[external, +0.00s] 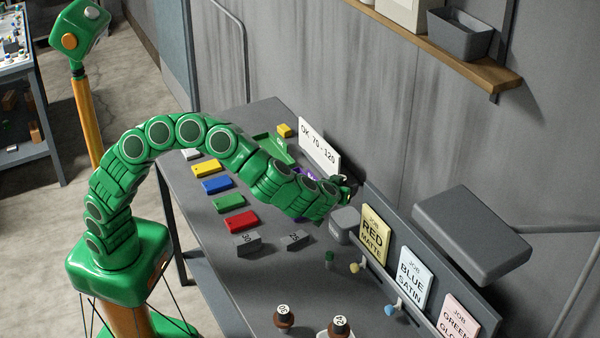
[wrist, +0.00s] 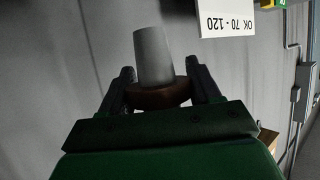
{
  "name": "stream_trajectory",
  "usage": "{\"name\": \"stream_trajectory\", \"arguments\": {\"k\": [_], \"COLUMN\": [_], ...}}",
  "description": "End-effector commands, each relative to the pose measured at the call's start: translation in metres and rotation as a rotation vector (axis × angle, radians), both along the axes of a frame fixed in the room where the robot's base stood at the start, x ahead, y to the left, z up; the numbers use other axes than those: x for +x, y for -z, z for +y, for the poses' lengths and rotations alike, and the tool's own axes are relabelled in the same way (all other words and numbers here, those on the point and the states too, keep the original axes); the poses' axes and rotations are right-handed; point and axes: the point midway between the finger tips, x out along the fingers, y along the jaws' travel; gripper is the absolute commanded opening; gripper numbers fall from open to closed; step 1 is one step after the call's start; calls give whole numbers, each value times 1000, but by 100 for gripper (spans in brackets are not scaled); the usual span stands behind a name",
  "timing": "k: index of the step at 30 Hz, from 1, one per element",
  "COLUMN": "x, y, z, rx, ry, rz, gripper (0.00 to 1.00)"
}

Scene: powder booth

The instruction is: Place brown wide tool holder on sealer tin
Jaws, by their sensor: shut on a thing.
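My gripper (external: 345,190) is at the end of the green arm, above the back of the bench near the wall-side panel. In the wrist view its two dark fingers (wrist: 160,88) are shut on a brown, wide, rounded tool holder (wrist: 160,97) with a grey tapered cylinder standing out of it. In the external view the held piece is mostly hidden by the arm and fingers. I cannot pick out a sealer tin with certainty. A grey rounded box (external: 344,224) stands just below my gripper.
Yellow (external: 206,167), blue (external: 217,185), green (external: 229,201) and red (external: 236,220) blocks lie in a row. Two brown-based pieces with numbered tops (external: 284,319) (external: 340,328) stand at the front. Job cards (external: 374,235) and an OK 70-120 sign (external: 319,144) line the back.

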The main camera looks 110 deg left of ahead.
Motion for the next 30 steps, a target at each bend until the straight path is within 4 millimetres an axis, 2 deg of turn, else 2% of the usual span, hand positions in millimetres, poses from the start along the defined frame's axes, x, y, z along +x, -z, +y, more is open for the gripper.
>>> {"name": "stream_trajectory", "arguments": {"k": [9, 18, 24, 30], "x": [17, 23, 23, 24], "y": [23, 31, 55, 60], "z": [7, 10, 10, 9], "rx": [1, 1, 2, 1], "ry": [1, 0, 1, 2], "rz": [2, 2, 2, -1], "gripper": [16, 16, 16, 16]}}
